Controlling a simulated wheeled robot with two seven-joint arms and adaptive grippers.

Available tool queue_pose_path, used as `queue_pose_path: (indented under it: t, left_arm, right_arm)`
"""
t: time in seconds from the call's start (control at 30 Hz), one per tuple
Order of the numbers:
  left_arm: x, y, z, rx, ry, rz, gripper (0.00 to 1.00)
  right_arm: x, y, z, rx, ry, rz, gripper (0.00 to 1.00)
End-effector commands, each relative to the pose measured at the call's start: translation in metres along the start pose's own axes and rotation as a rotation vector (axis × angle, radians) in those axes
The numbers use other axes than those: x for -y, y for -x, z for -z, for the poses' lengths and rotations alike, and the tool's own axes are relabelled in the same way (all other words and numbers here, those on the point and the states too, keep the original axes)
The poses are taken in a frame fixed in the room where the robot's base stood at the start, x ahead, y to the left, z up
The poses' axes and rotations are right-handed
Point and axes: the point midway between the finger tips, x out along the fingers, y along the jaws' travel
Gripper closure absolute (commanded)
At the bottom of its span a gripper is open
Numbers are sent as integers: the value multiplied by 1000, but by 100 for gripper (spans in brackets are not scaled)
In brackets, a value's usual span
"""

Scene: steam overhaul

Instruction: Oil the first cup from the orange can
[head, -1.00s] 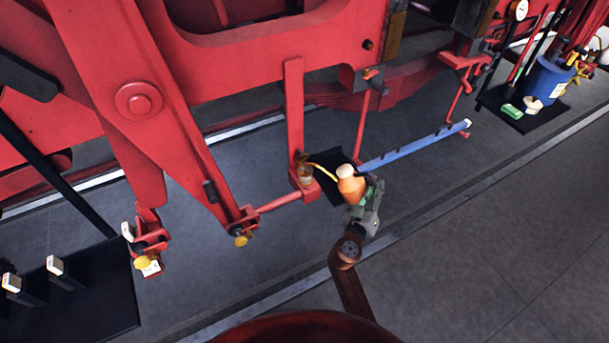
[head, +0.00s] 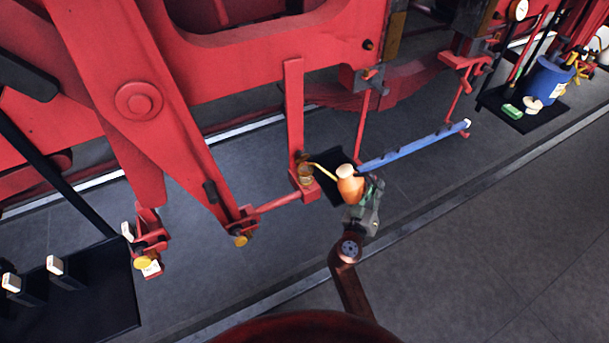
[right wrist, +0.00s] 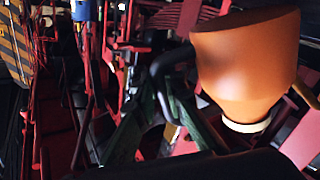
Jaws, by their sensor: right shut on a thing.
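The orange can (head: 350,188) has a cream top and a thin pale spout that points left. My right gripper (head: 369,192) is shut on the orange can and holds it up beside the red bracket. An oil cup (head: 306,173), glassy and amber, sits on the red bracket block. The spout tip is at or just above this cup's rim; I cannot tell whether it touches. In the right wrist view the orange can (right wrist: 248,65) fills the upper right, with dark green fingers at its handle. The spout and cup cannot be made out there. My left gripper is not in view.
A blue bar (head: 415,146) runs just right of the can. A red rod (head: 280,203) joins the bracket on the left. A black mat (head: 326,165) lies behind the can. A blue bucket (head: 546,80) stands far right. The grey floor at lower right is clear.

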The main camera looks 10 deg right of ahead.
Motion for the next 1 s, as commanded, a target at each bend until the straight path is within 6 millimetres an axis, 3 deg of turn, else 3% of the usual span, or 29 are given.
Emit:
queue_pose_path:
  t: [0.4,1.0]
  left_arm:
    - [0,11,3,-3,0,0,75]
    - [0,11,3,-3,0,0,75]
  right_arm:
    - [-5,0,15,-2,47,-1,100]
    - [-5,0,14,-2,52,-1,100]
